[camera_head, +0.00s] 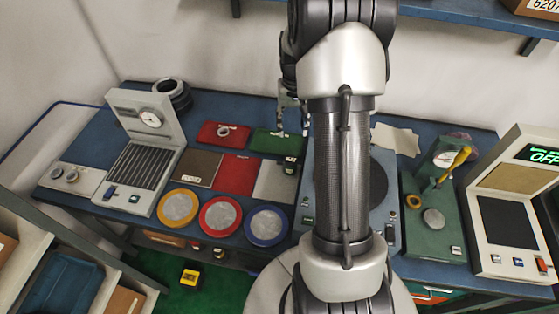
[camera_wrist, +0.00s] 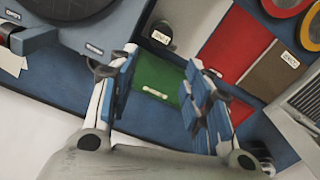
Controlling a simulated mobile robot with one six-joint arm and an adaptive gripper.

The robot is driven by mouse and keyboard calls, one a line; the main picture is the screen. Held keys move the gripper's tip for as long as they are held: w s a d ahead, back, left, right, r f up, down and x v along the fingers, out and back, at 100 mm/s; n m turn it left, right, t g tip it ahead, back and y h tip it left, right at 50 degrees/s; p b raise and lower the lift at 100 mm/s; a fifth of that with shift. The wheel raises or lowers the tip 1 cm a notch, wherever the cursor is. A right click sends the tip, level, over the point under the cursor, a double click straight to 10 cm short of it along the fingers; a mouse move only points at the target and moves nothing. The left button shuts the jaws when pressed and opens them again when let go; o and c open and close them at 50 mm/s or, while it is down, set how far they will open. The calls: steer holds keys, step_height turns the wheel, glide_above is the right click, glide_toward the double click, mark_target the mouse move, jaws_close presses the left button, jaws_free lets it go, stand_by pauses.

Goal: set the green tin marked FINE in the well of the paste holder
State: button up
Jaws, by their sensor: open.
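My gripper (camera_head: 292,128) is open and empty, above the far part of the bench by the green mat. In the wrist view its two fingers (camera_wrist: 160,62) stand wide apart, with the green mat (camera_wrist: 158,80) showing between them. A small dark, round object with a pale label (camera_wrist: 160,36) lies just beyond the fingertips. It appears dark with some green in the head view (camera_head: 290,166), at the edge of a grey plate. It may be the green tin, but the word FINE is not legible. I cannot pick out the paste holder with certainty.
Yellow, red and blue rimmed discs (camera_head: 267,225) line the front edge. A gauge stand (camera_head: 140,150) is at left. My arm partly hides a machine with a round plate (camera_head: 384,190); a green press (camera_head: 432,225) stands right.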

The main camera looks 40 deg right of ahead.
mark_target(290, 159)
step_height(290, 159, down, 12)
steer(key=b, duration=0.3)
steer(key=shift+f, duration=0.15)
step_height(290, 159, down, 5)
steer(key=b, duration=0.2)
steer(key=shift+s+a+f+b, duration=0.15)
steer(key=shift+b, duration=0.15)
steer(key=shift+c, duration=0.2)
steer(key=c, duration=0.8)
steer(key=shift+c, duration=0.2)
